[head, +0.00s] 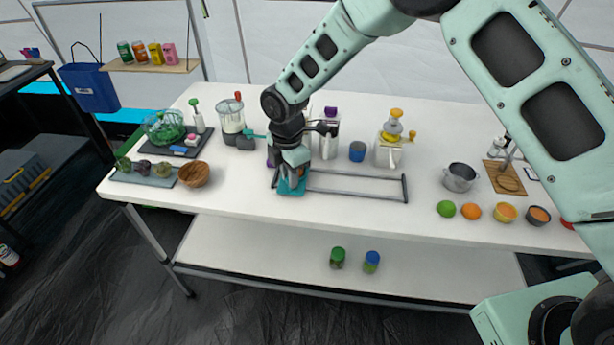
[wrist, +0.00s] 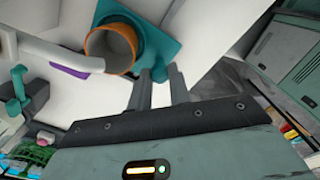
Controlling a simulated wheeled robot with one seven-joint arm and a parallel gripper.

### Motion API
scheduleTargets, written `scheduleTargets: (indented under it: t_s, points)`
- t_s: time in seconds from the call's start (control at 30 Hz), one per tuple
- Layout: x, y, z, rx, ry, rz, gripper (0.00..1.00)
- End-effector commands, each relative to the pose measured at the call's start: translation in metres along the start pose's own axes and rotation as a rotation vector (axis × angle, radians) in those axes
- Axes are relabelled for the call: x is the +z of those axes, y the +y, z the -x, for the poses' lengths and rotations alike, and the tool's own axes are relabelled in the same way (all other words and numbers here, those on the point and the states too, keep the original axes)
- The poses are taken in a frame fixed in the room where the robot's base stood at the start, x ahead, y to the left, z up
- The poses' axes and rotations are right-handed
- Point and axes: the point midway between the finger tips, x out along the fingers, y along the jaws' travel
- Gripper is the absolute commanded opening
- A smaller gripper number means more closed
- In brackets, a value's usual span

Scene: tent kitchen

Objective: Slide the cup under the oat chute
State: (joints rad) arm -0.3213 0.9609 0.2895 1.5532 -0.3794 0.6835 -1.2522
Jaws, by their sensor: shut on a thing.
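An orange-rimmed cup (wrist: 110,45), grey inside, stands upright on a teal sliding plate (wrist: 165,45). In the head view the teal plate (head: 291,187) is at the left end of a grey rail frame (head: 355,194); the cup is hidden there behind my arm. My gripper (wrist: 160,72) is shut on the teal plate's near edge, beside the cup and apart from it. It also shows in the head view (head: 296,178). A white spout (wrist: 60,55) with a purple mark ends close to the cup's rim. I cannot tell which dispenser is the oat one.
A purple-topped dispenser (head: 329,145) and an orange-topped dispenser (head: 390,148) stand behind the rails, with a blue cup (head: 357,152) between them. A wooden bowl (head: 194,174) is to the left. A pot (head: 459,177) and fruit are to the right. The rails' right part is clear.

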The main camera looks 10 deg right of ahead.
Motion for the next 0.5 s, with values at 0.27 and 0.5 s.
scheduleTargets:
  t_s: [0.27, 0.5]
  points:
    - [-0.0067, 0.0078, 0.0007, 0.003, 0.000, 0.000, 0.00]
    - [-0.0077, 0.0088, 0.0011, 0.007, 0.002, 0.001, 0.00]
